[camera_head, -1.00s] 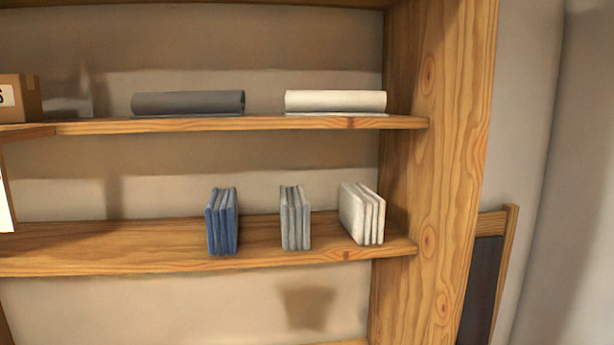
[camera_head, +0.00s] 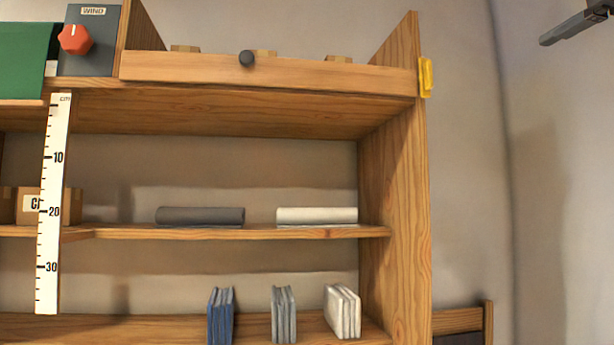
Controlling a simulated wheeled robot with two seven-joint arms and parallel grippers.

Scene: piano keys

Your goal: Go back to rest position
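No piano keys show in this view. Part of a dark grey gripper (camera_head: 575,27), which I take to be my right one, reaches in at the top right corner, in front of the bare wall. It is apart from the shelf, and most of it is cut off by the picture edge, so its opening cannot be told. My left gripper is out of view.
A wooden shelf unit (camera_head: 405,200) fills the left and middle. Its top holds a dark box (camera_head: 95,55) with a red knob and a plank (camera_head: 265,75) with a dark knob.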

